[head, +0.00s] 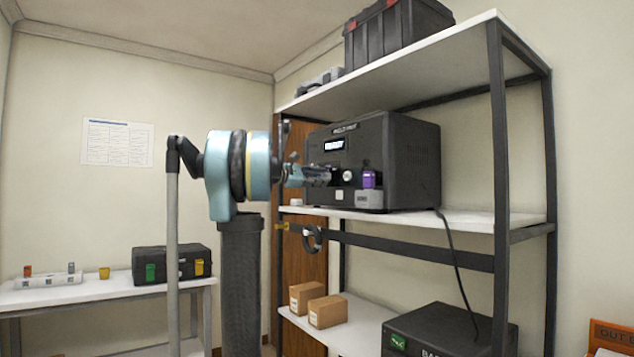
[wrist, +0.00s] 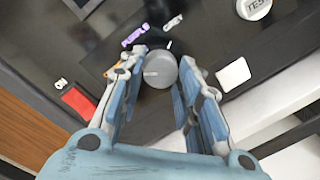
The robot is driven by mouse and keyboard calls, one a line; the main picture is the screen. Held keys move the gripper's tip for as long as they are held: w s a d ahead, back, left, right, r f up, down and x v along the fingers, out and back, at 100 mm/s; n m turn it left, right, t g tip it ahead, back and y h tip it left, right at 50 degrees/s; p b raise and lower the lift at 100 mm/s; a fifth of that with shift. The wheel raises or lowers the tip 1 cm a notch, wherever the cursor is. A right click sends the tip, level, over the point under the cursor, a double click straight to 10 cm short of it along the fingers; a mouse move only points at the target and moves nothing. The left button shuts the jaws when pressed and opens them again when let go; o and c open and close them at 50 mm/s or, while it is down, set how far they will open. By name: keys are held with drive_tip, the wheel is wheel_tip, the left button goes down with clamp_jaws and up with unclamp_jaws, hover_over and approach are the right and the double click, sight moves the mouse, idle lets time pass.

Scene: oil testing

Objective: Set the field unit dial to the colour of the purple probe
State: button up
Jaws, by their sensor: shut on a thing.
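The field unit (head: 410,155) is a dark box with a lit screen on the middle shelf. Its grey round dial (wrist: 160,70) sits between the two fingers of my gripper (head: 326,177) in the wrist view, and the gripper is shut on it. A pale line on the dial's face points left in that view. A purple mark (wrist: 134,36), a pale mark (wrist: 173,22) and a partly hidden orange mark lie around the dial. The purple probe (head: 370,178) stands upright in a grey holder (head: 369,198) on the unit's right front. In the head view my gripper hides the dial.
A round TEST button (wrist: 253,8) and a white square (wrist: 233,75) are near the dial. A black case (head: 398,30) stands on the top shelf, and small cartons (head: 327,312) lie below. A side table (head: 110,293) at left holds a dark box (head: 171,264).

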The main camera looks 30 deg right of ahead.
drive_tip(key=m, duration=0.9)
drive_tip(key=shift+s+m+t, duration=0.1)
drive_tip(key=shift+m+t, duration=0.2)
drive_tip(key=shift+y, duration=0.3)
drive_tip(key=o, duration=1.1)
drive_tip(key=a, duration=1.2)
drive_tip(key=shift+s+r, duration=0.1)
drive_tip(key=shift+r, duration=0.25)
